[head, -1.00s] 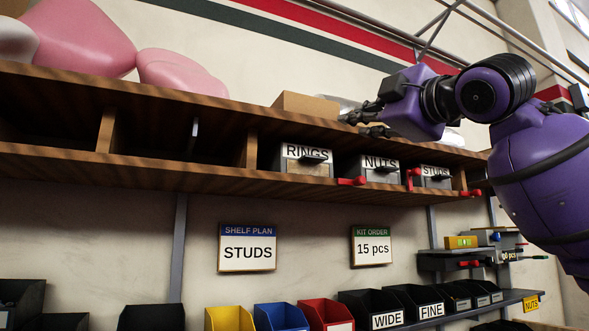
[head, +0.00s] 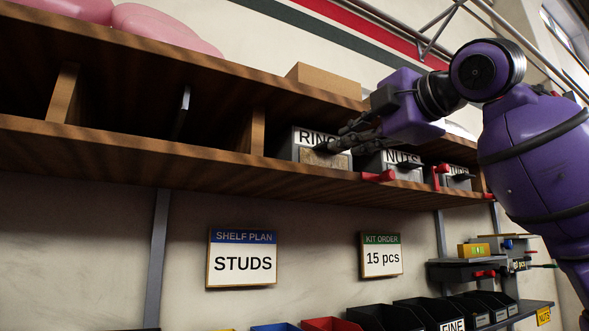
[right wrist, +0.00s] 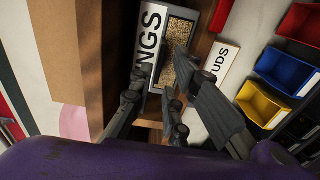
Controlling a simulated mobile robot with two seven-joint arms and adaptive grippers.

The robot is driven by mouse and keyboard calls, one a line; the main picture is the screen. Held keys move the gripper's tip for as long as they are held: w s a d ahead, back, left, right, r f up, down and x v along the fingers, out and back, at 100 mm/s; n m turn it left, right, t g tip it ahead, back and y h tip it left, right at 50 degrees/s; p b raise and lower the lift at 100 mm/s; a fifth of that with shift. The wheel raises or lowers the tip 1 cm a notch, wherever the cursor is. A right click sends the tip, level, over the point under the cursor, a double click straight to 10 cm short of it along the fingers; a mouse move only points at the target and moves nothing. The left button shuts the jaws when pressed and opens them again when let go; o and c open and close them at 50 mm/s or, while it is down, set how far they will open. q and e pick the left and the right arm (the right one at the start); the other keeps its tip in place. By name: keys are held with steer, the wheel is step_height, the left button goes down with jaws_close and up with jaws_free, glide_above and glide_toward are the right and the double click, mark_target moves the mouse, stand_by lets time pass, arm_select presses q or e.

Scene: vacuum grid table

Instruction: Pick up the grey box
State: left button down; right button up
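A grey box labelled RINGS (head: 308,138), with a small front window, stands on the wooden shelf. Grey boxes labelled NUTS (head: 402,157) and STUDS (head: 459,171) stand to its right. My right gripper (head: 336,145) is in front of the RINGS box and covers part of its label and window. In the right wrist view, the fingers (right wrist: 170,95) are spread, with the RINGS box (right wrist: 180,52) ahead and nothing seen between them. I cannot tell whether a fingertip touches the box. My left gripper is out of view.
The wooden shelf (head: 200,160) has dividers (head: 257,132) left of the boxes. Red handles (head: 377,177) stick out at its front edge. A cardboard box (head: 325,78) and pink sacks (head: 160,28) lie on top. Signs (head: 242,258) and coloured bins (head: 330,324) are below.

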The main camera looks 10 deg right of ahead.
mark_target(308, 160)
steer(key=x, duration=0.5)
steer(key=shift+w+d, duration=0.2)
steer(key=shift+w, duration=0.15)
steer(key=shift+w+a, duration=0.1)
steer(key=shift+w, duration=0.15)
steer(key=shift+s+r, duration=0.1)
steer(key=shift+s, duration=0.2)
steer(key=shift+c, duration=1.9)
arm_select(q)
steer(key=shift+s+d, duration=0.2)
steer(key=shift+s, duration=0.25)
arm_select(e)
steer(key=shift+w, duration=0.15)
jaws_close()
